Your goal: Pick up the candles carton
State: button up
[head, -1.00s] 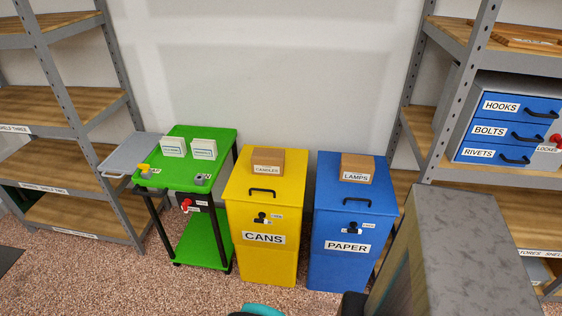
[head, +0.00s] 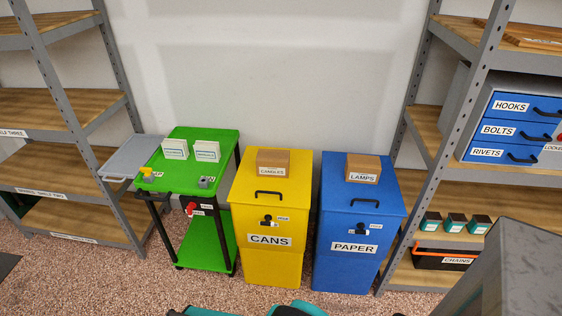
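The candles carton (head: 273,162) is a small brown box with a white CANDLES label on its front. It lies on the lid of the yellow CANS bin (head: 268,220), behind the bin's black handle. A similar brown LAMPS carton (head: 363,168) lies on the blue PAPER bin (head: 352,210) to the right. Nothing touches the candles carton except the lid under it. My gripper is not in view.
A green cart (head: 207,247) with two white boxes stands left of the yellow bin. Wooden shelves (head: 72,156) are at far left and right. A grey block (head: 510,265) fills the lower right foreground. Carpet lies before the bins.

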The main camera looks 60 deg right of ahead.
aim_at(269, 163)
jog(key=u, duration=0.05)
jog(key=i, duration=1)
jog(key=z, duration=0.05)
